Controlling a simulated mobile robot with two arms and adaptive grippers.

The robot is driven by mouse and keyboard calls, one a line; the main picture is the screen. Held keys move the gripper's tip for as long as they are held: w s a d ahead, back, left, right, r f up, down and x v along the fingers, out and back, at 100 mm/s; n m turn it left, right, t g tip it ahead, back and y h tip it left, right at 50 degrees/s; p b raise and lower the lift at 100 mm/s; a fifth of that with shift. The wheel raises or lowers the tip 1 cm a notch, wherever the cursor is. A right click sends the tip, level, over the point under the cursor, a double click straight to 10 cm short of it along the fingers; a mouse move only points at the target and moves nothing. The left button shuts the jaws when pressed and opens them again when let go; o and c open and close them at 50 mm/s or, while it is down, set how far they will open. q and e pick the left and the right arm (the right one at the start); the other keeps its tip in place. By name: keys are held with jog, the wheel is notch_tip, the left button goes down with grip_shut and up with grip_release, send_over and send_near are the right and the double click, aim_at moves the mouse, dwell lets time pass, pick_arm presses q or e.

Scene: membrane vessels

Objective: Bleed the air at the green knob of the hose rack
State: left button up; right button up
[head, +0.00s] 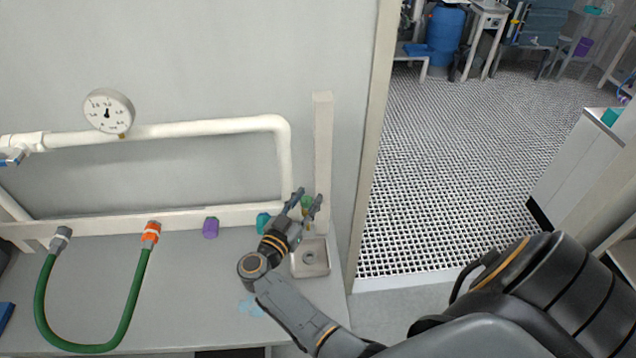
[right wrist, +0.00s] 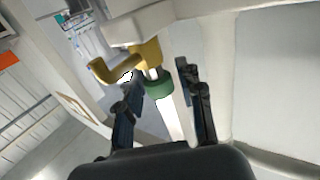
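The hose rack is a white pipe frame (head: 215,127) on the wall with a round gauge (head: 108,111). Its green knob (head: 307,201) is at the right end, above a small square sink (head: 311,259). My right gripper (head: 309,197) is open at the knob. In the right wrist view, the green knob (right wrist: 158,88) lies between the spread fingers (right wrist: 160,97), below a brass fitting with a bent spout (right wrist: 130,62). I cannot tell whether either finger touches the knob. My left gripper is out of view.
A green hose (head: 88,345) loops from a grey coupling (head: 61,238) to an orange coupling (head: 151,233). Purple (head: 211,228) and teal (head: 263,223) caps sit on the lower rail. A white post (head: 322,150) stands behind the gripper. The grey counter (head: 190,290) is mostly clear.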

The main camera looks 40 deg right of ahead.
jog(key=n+t+y, duration=0.2)
jog(key=t, duration=0.1)
jog(key=shift+s+d+r, duration=0.1)
jog(key=shift+d, duration=0.05)
jog(key=n+t+y, duration=0.3)
jog(key=shift+n+t+y, duration=0.3)
jog(key=shift+t, duration=0.1)
jog(key=n+t+y, duration=0.1)
jog(key=n+y+b, duration=0.1)
jog(key=y, duration=0.1)
jog(key=shift+f+t, duration=0.25)
jog(key=shift+t, duration=0.15)
jog(key=n+y+b, duration=0.1)
jog(key=b, duration=0.1)
jog(key=n+t+y+b, duration=0.1)
jog(key=y+b, duration=0.1)
jog(key=n+y+b, duration=0.1)
jog(key=b, duration=0.2)
jog(key=shift+f+n+y, duration=0.3)
jog(key=shift+y, duration=0.1)
jog(key=s+a+r+b, duration=0.1)
jog(key=s+a, duration=0.1)
jog(key=s, duration=1.1)
jog(key=shift+s+a, duration=0.25)
jog(key=shift+f, duration=0.1)
